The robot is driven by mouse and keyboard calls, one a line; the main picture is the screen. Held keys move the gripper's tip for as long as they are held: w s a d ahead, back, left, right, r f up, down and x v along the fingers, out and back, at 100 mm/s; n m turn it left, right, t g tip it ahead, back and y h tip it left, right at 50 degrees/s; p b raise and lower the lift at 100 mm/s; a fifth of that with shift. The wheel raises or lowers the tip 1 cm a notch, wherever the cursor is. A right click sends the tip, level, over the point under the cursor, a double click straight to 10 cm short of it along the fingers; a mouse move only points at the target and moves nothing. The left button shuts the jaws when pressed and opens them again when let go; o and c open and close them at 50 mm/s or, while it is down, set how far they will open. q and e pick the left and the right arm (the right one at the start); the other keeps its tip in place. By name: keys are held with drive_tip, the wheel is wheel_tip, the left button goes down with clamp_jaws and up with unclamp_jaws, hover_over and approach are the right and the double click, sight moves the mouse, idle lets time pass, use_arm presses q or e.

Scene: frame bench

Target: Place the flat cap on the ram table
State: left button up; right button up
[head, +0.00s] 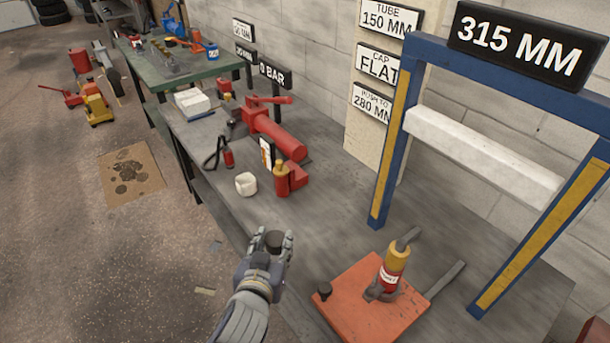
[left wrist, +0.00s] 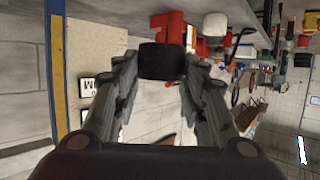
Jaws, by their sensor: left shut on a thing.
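My left gripper (head: 275,243) is shut on a short, dark, flat-topped cylinder, which looks like the flat cap (head: 273,240). The flat cap also shows between the two fingers in the left wrist view (left wrist: 162,60). The gripper holds it in the air by the bench's front edge, left of the orange table plate (head: 355,315), which looks like the ram table. A small dark knob-like piece (head: 323,290) is at the plate's left corner. My right gripper is not in view.
A red hand pump (head: 275,135), a red and yellow bottle (head: 282,180) and a white cup (head: 246,184) sit farther along the grey bench (head: 330,215). Bare bench lies between.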

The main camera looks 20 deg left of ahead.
use_arm(q)
drive_tip(key=s+d+f+m+h+b, duration=0.1)
drive_tip(key=s+d+f+h, duration=0.15)
drive_tip(key=s+f, duration=0.4)
drive_tip(key=p, duration=0.2)
hover_over(299, 252)
wheel_tip(299, 252, down, 3)
drive_tip(key=shift+f+y, duration=0.15)
drive_tip(key=shift+y, duration=0.2)
wheel_tip(299, 252, down, 3)
drive_tip(key=shift+r, duration=0.15)
drive_tip(key=shift+f, duration=0.45)
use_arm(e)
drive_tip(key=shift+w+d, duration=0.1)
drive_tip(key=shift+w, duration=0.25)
use_arm(q)
drive_tip(key=shift+f+b, duration=0.25)
drive_tip(key=shift+b, duration=0.05)
drive_tip(key=o, duration=1.1)
drive_tip(key=shift+r, duration=0.1)
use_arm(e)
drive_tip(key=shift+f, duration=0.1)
use_arm(q)
drive_tip(key=shift+o, duration=0.2)
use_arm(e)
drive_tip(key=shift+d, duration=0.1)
